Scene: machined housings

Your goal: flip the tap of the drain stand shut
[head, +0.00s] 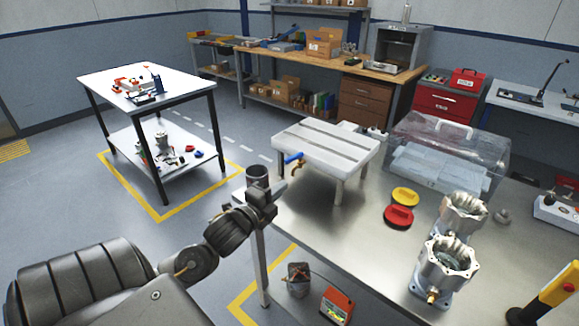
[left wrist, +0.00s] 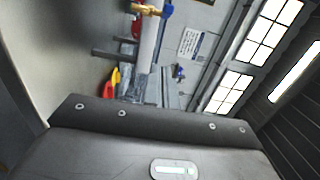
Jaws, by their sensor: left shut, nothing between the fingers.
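The drain stand (head: 325,140) is a pale slotted table on short legs, standing on the steel bench. Its brass tap (head: 297,166) sticks out at the near left side. The tap's blue lever (head: 293,158) lies roughly sideways across the top of the brass body. In the left wrist view the brass tap (left wrist: 146,9) and blue lever (left wrist: 168,12) show at the top edge, partly cut off. My left gripper (head: 268,192) is shut and empty, at the bench corner, left of and nearer than the tap, apart from it. My right gripper is not in view.
Yellow (head: 405,196) and red (head: 398,217) round pieces lie right of the stand. Machined housings (head: 446,262) and a clear-lidded box (head: 447,150) stand farther right. The bench middle is clear.

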